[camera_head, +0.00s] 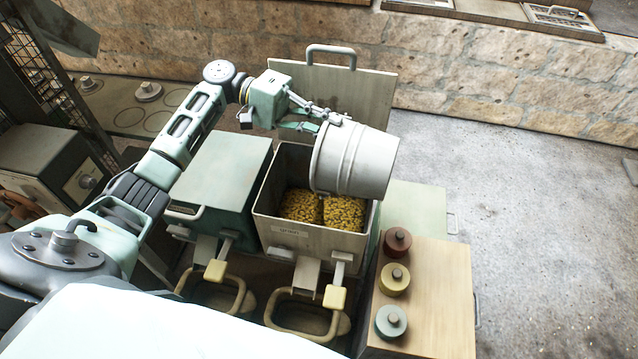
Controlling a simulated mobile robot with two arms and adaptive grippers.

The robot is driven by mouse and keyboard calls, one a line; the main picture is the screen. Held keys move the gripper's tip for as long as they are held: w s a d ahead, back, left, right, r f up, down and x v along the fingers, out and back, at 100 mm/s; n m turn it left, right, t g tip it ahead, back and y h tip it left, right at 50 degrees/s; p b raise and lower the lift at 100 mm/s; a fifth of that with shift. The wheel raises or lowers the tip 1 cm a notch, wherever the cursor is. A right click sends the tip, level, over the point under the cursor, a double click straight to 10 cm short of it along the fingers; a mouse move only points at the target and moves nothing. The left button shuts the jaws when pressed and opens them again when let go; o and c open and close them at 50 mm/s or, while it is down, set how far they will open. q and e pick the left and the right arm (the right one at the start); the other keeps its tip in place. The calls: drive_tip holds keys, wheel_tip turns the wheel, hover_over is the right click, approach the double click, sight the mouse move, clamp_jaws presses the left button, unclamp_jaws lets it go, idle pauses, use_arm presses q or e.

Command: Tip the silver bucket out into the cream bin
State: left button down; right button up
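The silver bucket (355,160) is in the air above the cream bin, tilted on its side with its mouth toward the left and down. My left gripper (325,118) is shut on the bucket's upper rim. The cream bin (310,238) stands open below, its lid (335,95) raised at the back. Yellow and dark grain (322,208) lies in the bin; part of it is hidden by the bucket. The bucket's inside cannot be seen. My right gripper is not in view.
A closed green bin (222,170) stands directly left of the cream bin. A wooden cabinet (425,300) with red, yellow and teal knobs stands at the front right. A stone wall (480,70) runs behind; the floor at right is clear.

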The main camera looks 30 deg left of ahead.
use_arm(q)
drive_tip(key=shift+a+h+b, duration=0.6)
drive_tip(key=shift+a+b, duration=0.15)
drive_tip(key=shift+b, duration=0.25)
idle(1.2)
drive_tip(key=shift+d+r+y+p, duration=0.1)
drive_tip(key=shift+d+y+p, duration=0.4)
drive_tip(key=shift+d+p, duration=0.35)
drive_tip(key=shift+a, duration=0.35)
drive_tip(key=shift+a+h+b, duration=0.55)
drive_tip(key=shift+h+b, duration=0.05)
drive_tip(key=shift+b, duration=0.3)
drive_tip(key=shift+s+d, duration=0.1)
